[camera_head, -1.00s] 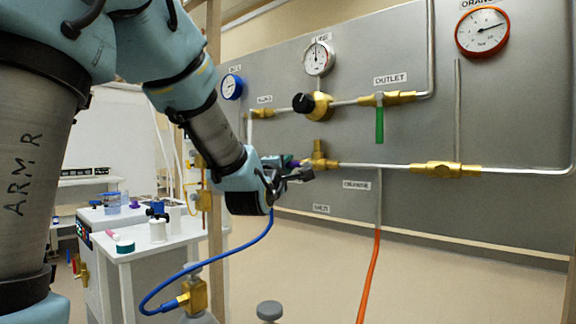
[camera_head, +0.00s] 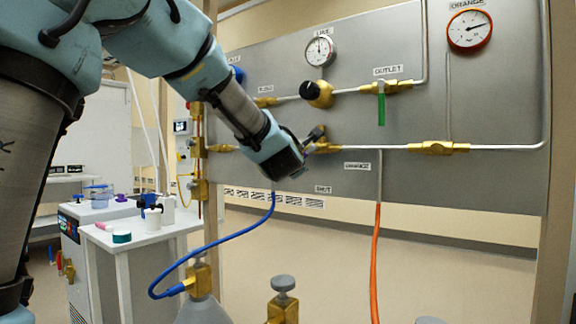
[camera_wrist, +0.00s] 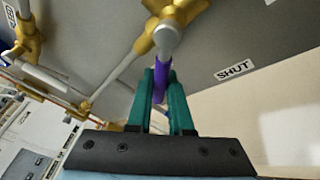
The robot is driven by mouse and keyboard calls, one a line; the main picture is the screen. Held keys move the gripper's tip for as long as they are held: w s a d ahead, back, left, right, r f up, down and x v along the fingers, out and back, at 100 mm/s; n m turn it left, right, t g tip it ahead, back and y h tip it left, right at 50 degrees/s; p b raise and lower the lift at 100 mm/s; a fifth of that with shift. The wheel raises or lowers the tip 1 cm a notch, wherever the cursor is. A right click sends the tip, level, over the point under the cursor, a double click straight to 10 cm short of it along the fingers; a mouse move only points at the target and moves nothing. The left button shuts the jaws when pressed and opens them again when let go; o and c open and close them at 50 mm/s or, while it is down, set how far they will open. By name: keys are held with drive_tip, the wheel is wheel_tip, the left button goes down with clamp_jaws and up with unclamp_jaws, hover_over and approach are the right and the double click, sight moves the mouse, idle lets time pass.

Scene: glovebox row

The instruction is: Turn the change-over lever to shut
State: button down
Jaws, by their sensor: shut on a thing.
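The change-over lever (camera_wrist: 161,78) is purple and comes off the silver hub of a brass valve (camera_wrist: 172,14) on the grey panel. My gripper (camera_wrist: 162,82) has its two green fingers closed on the lever, one on each side. The SHUT label (camera_wrist: 234,69) is on the panel to the right of the lever in the wrist view. In the head view my gripper (camera_head: 308,144) is at the brass valve (camera_head: 325,147), with the SHUT label (camera_head: 323,189) below. The lever is mostly hidden there.
The panel (camera_head: 480,95) carries pipes, gauges, a black-knobbed regulator (camera_head: 316,92) and a green outlet lever (camera_head: 381,108). A blue hose (camera_head: 225,230) hangs below my arm, and an orange hose (camera_head: 375,260) runs down. Cylinder valves (camera_head: 283,300) stand in front. A bench (camera_head: 130,226) is at left.

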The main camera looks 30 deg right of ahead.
drive_tip(key=shift+s+d+f+n+g, duration=0.4)
drive_tip(key=shift+s+n+g, duration=0.35)
drive_tip(key=shift+n, duration=0.55)
drive_tip(key=shift+s+d+f+n+g, duration=0.45)
drive_tip(key=shift+s+n+g, duration=0.35)
drive_tip(key=shift+n, duration=0.5)
drive_tip(key=shift+s+d+f+n+g, duration=0.25)
drive_tip(key=shift+s+f+n+g, duration=0.3)
drive_tip(key=shift+n+g, duration=0.55)
drive_tip(key=shift+s+n, duration=0.1)
drive_tip(key=shift+n, duration=0.2)
drive_tip(key=c, duration=0.8)
unclamp_jaws()
drive_tip(key=shift+c, duration=0.2)
drive_tip(key=shift+r, duration=0.1)
